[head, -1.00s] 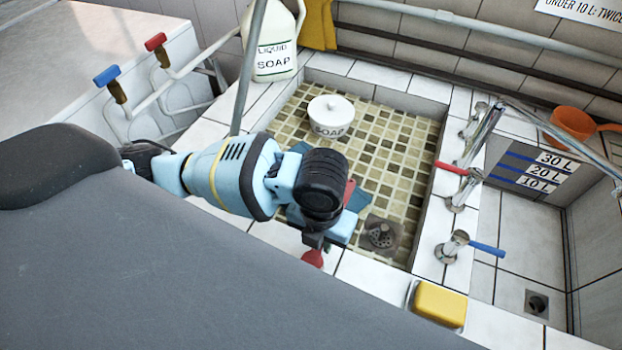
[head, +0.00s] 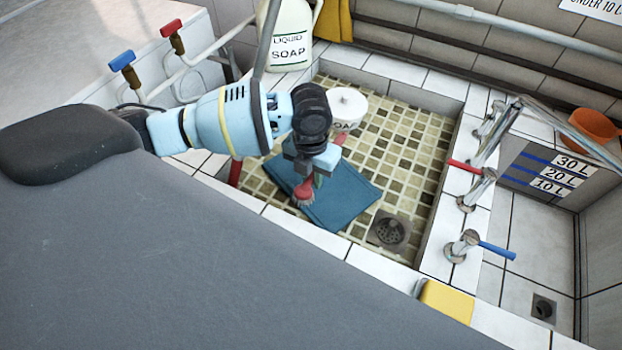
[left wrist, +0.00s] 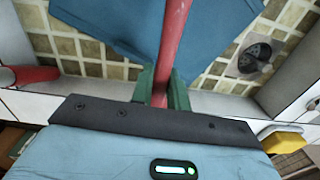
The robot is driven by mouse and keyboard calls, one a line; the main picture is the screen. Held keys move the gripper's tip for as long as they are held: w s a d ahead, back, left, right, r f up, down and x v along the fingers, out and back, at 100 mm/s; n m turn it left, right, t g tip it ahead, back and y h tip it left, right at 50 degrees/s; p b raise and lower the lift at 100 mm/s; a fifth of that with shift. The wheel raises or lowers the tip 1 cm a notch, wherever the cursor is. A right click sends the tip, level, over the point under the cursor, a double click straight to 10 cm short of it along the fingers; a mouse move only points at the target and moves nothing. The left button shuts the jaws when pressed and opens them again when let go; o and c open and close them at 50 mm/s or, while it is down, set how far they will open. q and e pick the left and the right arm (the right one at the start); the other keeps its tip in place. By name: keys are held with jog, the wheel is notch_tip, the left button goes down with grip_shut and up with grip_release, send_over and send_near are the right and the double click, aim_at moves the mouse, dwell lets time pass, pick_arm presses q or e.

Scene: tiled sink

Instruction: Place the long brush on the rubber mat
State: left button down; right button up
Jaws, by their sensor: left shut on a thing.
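The long brush (head: 304,194) is red, with a round bristled head at its lower left end in the head view. Its red handle (left wrist: 174,35) runs up between my fingers in the left wrist view. My left gripper (head: 317,177) is shut on the handle; its green fingers (left wrist: 163,87) also show in the left wrist view. The rubber mat (head: 345,200) is a blue sheet on the tiled sink floor, and it also shows in the left wrist view (left wrist: 225,30). The brush overlaps the mat in view; I cannot tell whether they touch. My right gripper is out of view.
A white soap pot (head: 347,102) stands behind the gripper in the sink. A drain (head: 390,232) lies right of the mat. The sink's front rim (head: 290,232), taps (head: 468,242) and a yellow sponge (head: 446,301) border it. A red object (head: 235,172) stands at the left.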

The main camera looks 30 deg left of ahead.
pick_arm(q)
jog(key=shift+w+a, duration=0.5)
notch_tip(320, 180, down, 3)
jog(key=shift+r, duration=0.2)
jog(key=shift+f, duration=0.5)
jog(key=shift+f, duration=0.15)
jog(key=c, duration=1.4)
grip_release()
jog(key=shift+o, duration=0.2)
notch_tip(320, 180, up, 12)
jog(key=shift+p, duration=0.4)
